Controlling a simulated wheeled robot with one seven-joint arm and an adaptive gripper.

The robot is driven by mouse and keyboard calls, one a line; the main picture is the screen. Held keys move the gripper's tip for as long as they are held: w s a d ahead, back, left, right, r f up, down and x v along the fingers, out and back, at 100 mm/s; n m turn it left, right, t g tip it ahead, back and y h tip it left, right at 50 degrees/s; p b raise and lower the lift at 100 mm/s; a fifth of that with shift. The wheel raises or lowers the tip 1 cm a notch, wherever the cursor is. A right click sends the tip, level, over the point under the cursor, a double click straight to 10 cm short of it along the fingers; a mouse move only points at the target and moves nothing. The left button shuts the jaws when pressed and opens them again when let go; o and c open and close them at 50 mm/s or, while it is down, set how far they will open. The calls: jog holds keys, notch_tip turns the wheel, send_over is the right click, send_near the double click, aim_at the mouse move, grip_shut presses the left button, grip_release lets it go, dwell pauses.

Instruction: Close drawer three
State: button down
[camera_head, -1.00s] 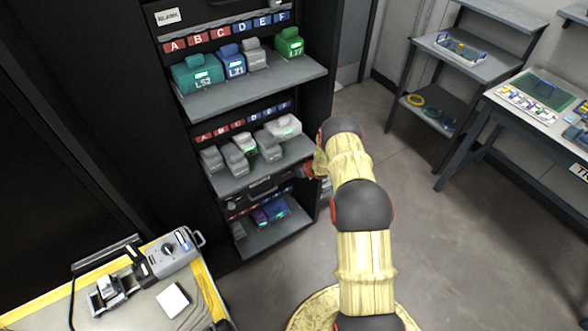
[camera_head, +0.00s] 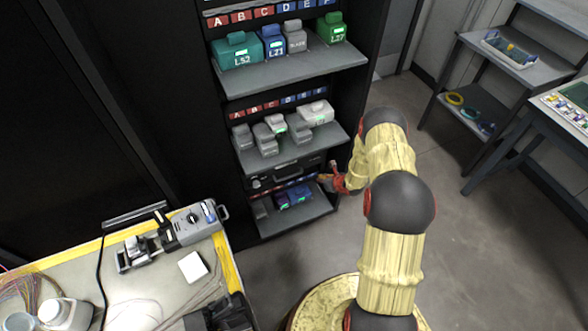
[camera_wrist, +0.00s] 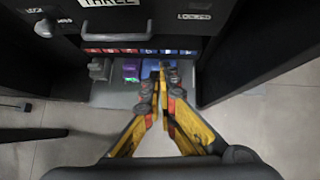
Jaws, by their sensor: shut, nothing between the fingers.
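A black panel labelled THREE (camera_wrist: 150,22) with a bar handle (camera_wrist: 115,37) crosses the top of the wrist view; in the head view it is the dark panel (camera_head: 290,172) between the middle and lowest trays. The lowest grey tray (camera_head: 296,219) below it is pulled out. It holds a grey, a purple and blue boxes, and also shows in the wrist view (camera_wrist: 110,98). My gripper (camera_wrist: 156,76) is shut and empty, its fingertips over the tray's right part, in front of the blue box (camera_wrist: 160,69). In the head view my gripper (camera_head: 324,182) is at the tray's right side. Whether it touches anything cannot be told.
Two trays above, the upper (camera_head: 290,70) and the middle (camera_head: 295,148), are also out and hold labelled boxes. A dark side wall (camera_wrist: 235,60) stands right of the gripper. A workbench (camera_head: 140,295) is at lower left. Floor in front is clear.

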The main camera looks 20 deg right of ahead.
jog(key=s+a+f+n+g+y+p, duration=0.1)
jog(key=s+a+f+n+g, duration=0.1)
jog(key=s+a+f+n, duration=0.3)
jog(key=s+a+f+g+y, duration=0.1)
jog(key=s+a+f+g, duration=0.2)
jog(key=s+a, duration=0.4)
jog(key=s+d+f+n+g+h+p, duration=0.1)
jog(key=s+d+f+n+g+h, duration=0.1)
jog(key=s+f+n+h, duration=0.3)
jog(key=s+d+n+g, duration=0.2)
jog(key=s+d, duration=0.1)
jog(key=s, duration=0.4)
jog(key=w+d+r+n+t+h, duration=0.15)
jog(key=w+r+n+t, duration=0.25)
jog(key=w+n+t, duration=0.55)
jog(key=w+a+r+m+t+y, duration=0.4)
jog(key=w+a+r+m+t, duration=0.15)
jog(key=w+a+r, duration=0.6)
jog(key=n+b, duration=0.1)
jog(key=b, duration=0.3)
send_over(279, 171)
jog(key=s+a, duration=0.1)
jog(key=s, duration=0.3)
jog(key=shift+w+a+f, duration=0.1)
jog(key=shift+w+f, duration=0.05)
jog(key=shift+f, duration=0.55)
jog(key=shift+w+f, duration=0.1)
jog(key=shift+f, duration=0.55)
